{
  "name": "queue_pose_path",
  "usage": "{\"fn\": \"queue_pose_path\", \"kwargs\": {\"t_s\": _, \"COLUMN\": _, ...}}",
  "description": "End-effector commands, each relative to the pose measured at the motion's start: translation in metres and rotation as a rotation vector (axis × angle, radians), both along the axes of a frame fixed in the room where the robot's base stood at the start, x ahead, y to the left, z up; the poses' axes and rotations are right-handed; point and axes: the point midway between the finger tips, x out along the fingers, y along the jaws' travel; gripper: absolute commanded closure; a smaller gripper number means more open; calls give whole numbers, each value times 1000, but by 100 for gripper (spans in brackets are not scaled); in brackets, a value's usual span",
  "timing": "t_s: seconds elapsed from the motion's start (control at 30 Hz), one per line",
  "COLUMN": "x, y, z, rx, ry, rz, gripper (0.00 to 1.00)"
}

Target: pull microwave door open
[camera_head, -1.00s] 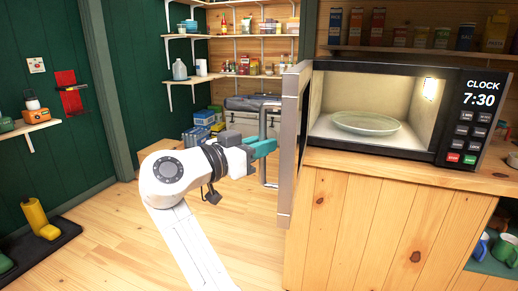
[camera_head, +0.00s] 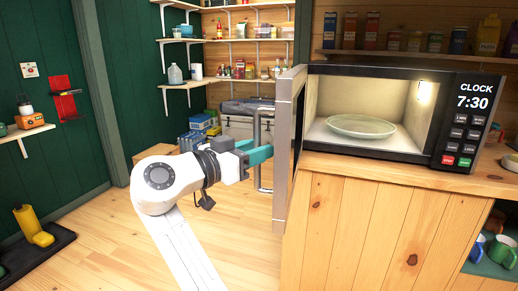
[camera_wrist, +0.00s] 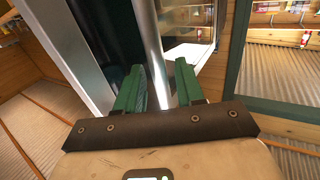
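The black microwave (camera_head: 400,108) stands on the wooden counter with its door (camera_head: 289,150) swung wide open, seen nearly edge-on. The door's vertical metal handle (camera_head: 258,180) is on the door's left side; it also shows in the wrist view (camera_wrist: 150,40). My gripper (camera_head: 262,150) is at the handle, its teal fingers apart. In the wrist view my gripper (camera_wrist: 158,85) has one finger on each side of the bar, with gaps showing, so it looks open around the handle. A pale plate (camera_head: 361,126) sits inside the lit cavity.
The wooden counter (camera_head: 330,162) carries the microwave, with a shelf of packages above it. Blue boxes (camera_head: 192,141) and a grey case (camera_head: 245,122) stand behind my gripper.

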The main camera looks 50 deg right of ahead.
Motion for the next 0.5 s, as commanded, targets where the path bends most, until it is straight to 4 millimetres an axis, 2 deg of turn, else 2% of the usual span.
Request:
{"fn": "queue_pose_path", "kwargs": {"t_s": 0.3, "x": 9, "y": 59, "z": 0, "rx": 0, "ry": 0, "rz": 3, "gripper": 62}}
{"fn": "queue_pose_path", "kwargs": {"t_s": 0.5, "x": 12, "y": 85, "z": 0, "rx": -1, "ry": 0, "rz": 1, "gripper": 62}}
